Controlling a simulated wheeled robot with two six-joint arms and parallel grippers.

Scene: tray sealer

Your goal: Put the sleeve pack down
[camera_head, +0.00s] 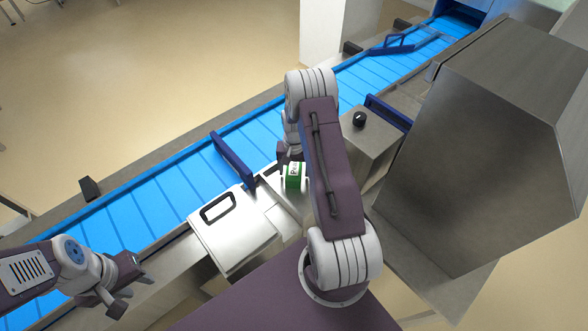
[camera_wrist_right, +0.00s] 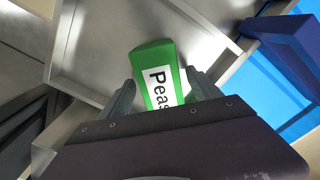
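The sleeve pack is a small green box with a white "Peas" label. In the head view the sleeve pack (camera_head: 294,178) is low over or on a pale metal surface, beside my right arm. In the right wrist view the sleeve pack (camera_wrist_right: 153,65) lies between the two fingers of my right gripper (camera_wrist_right: 160,78). A slim gap shows at the right finger, and the left finger is very close to the pack. The pack's underside is hidden. My left gripper (camera_head: 128,283) is at the lower left of the head view, empty, with its fingers apart.
A blue conveyor (camera_head: 150,215) runs diagonally behind, with a blue guide bar (camera_head: 233,160) across it. A white lid with a black handle (camera_head: 232,235) is left of the pack. A large steel housing (camera_head: 490,140) and a box with a black knob (camera_head: 362,140) stand right.

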